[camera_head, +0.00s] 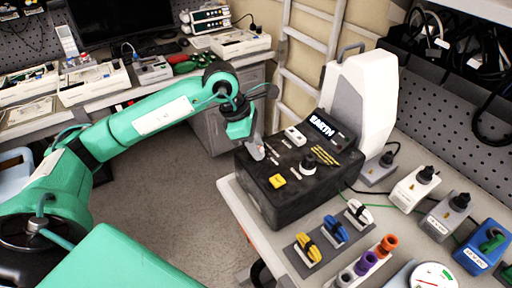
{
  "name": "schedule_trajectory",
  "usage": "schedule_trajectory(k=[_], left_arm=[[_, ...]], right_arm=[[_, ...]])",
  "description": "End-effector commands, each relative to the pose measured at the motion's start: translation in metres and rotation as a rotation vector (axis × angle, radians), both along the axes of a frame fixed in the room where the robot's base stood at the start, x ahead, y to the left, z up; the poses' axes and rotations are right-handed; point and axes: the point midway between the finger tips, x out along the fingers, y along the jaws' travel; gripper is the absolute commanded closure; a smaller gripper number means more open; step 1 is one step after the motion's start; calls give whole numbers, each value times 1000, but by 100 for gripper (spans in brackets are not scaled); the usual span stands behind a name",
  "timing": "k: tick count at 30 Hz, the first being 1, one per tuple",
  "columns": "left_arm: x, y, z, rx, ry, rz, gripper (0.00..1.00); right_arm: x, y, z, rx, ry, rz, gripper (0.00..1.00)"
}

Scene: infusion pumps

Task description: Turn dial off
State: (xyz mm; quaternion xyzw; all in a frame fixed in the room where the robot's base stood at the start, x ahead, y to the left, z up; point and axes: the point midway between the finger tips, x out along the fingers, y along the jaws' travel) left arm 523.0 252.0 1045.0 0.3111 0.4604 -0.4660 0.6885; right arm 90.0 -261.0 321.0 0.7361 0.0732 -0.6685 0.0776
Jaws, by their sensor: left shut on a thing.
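A black box-shaped device (262,188) stands on the bench, with a dark sloped panel lettered in white at its back. A black round dial (308,162) stands up from its top, with a yellow part (277,181) nearer the front. My left gripper (257,150) comes in from the left and points down at the top left edge of the device. It is shut on a small part there, which the fingers hide; it looks like a dial, but I cannot tell its setting. The black round dial is apart from the gripper. My right gripper is not in view.
A white and grey unit (358,100) stands behind the device. Yellow, blue and white clamps (334,229) and coloured knobs (366,261) lie in front. Several small boxes with knobs (414,187) stand at right. Open floor (180,215) lies left of the bench.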

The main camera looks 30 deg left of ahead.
Motion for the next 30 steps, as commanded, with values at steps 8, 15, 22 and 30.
schedule_trajectory(k=[8,15,22,30], left_arm=[[-1,-1,-4,-1,-5,225,93],[-2,-1,-2,-1,-6,422,93],[-2,-2,-1,-2,-4,567,93],[-2,-2,0,0,-3,655,93]], right_arm=[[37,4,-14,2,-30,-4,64],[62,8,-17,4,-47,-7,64],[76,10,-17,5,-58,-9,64],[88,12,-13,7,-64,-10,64]])
